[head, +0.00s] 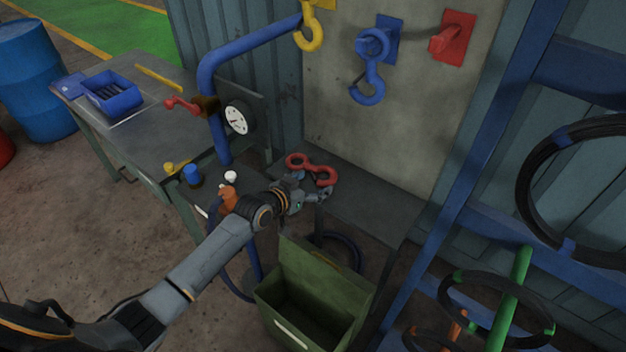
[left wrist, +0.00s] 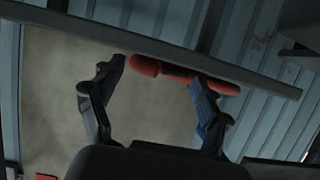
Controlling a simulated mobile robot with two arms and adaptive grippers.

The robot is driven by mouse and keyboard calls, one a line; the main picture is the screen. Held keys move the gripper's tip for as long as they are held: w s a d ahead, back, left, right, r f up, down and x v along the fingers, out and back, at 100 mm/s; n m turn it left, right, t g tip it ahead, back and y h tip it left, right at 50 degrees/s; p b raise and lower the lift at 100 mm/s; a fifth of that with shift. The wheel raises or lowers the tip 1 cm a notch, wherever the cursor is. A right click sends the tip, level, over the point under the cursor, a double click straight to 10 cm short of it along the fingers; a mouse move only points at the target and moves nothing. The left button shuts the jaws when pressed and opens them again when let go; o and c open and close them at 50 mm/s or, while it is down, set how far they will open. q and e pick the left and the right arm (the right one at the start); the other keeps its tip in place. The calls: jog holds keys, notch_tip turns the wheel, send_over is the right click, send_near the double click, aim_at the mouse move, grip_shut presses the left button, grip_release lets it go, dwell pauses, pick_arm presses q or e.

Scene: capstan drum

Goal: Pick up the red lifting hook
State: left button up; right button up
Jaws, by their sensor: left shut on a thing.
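The red lifting hook (head: 312,168) is at the dark ledge below the wall panel, in the middle of the head view. My left gripper (head: 308,188) is shut on it. In the left wrist view, the red hook (left wrist: 165,70) shows as a short red piece between the two fingers of the left gripper (left wrist: 158,78). Part of the hook is hidden by the fingers. I cannot tell whether the hook touches the ledge. My right gripper is not in view.
A yellow hook (head: 309,32) and a blue hook (head: 370,75) hang on the wall beside a red bracket (head: 455,38). A green bin (head: 282,316) stands below my gripper. A workbench (head: 150,135) with a blue pipe (head: 211,85) is at left. The ledge (head: 375,205) is clear to the right.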

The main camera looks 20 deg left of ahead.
pick_arm(q)
jog(key=shift+w+r+b, duration=0.1)
jog(key=shift+r+b, duration=0.2)
jog(key=shift+r, duration=0.25)
jog(key=r, duration=0.1)
jog(key=r+b, duration=0.1)
jog(key=shift+s+r, duration=0.3)
jog(key=s+r+b, duration=0.3)
jog(key=s+r, duration=0.6)
jog(key=s, duration=0.4)
jog(key=shift+s+a+r, duration=0.15)
jog(key=shift+s+r, duration=0.05)
jog(key=shift+s, duration=0.1)
